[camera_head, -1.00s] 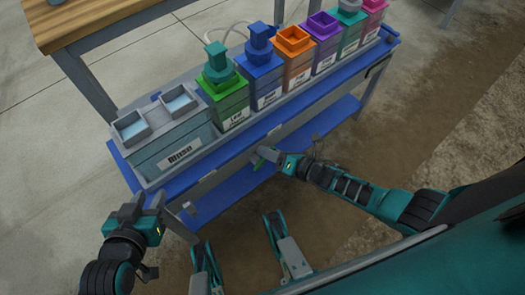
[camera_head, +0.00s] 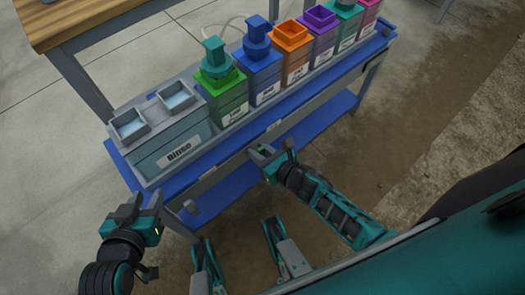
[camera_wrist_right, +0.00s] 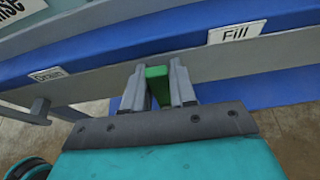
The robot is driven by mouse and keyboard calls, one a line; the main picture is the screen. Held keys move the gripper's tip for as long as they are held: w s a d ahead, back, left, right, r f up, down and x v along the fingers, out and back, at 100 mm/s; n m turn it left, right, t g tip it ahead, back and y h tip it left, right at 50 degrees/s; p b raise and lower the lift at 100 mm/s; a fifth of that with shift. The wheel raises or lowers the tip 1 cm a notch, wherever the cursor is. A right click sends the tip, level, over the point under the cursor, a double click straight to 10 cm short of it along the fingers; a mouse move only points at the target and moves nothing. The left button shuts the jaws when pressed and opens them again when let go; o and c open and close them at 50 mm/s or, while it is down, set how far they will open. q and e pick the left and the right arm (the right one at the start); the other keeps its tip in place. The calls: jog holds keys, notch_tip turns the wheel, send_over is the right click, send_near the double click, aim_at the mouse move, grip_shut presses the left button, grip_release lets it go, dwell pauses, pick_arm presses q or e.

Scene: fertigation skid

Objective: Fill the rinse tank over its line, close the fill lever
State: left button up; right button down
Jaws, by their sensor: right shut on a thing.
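The grey rinse tank (camera_head: 160,150) stands at the left end of the skid with a "Rinse" label. Pale blue liquid shows in its two square openings; I cannot make out its line. The green fill lever (camera_wrist_right: 157,82) is between the two fingers of my right gripper (camera_wrist_right: 160,84), which is shut on it. The white "Fill" label (camera_wrist_right: 237,33) is above and right of it on the grey rail. In the head view my right gripper (camera_head: 265,155) is at the skid's front rail. My left gripper (camera_head: 141,207) is open and empty, in front of the skid's left end.
A "Drain" label (camera_wrist_right: 48,76) sits left on the rail, above a grey drain handle (camera_wrist_right: 41,108). Coloured tanks, including a green one (camera_head: 222,90) and a blue one (camera_head: 260,72), stand right of the rinse tank. A wooden-topped table (camera_head: 95,18) is behind at the left.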

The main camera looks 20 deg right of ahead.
pick_arm(q)
jog(key=shift+w+f, duration=0.1)
jog(key=shift+f, duration=0.1)
pick_arm(e)
jog(key=shift+s+a+n, duration=0.1)
jog(key=shift+n, duration=0.2)
jog(key=c, duration=1)
grip_release()
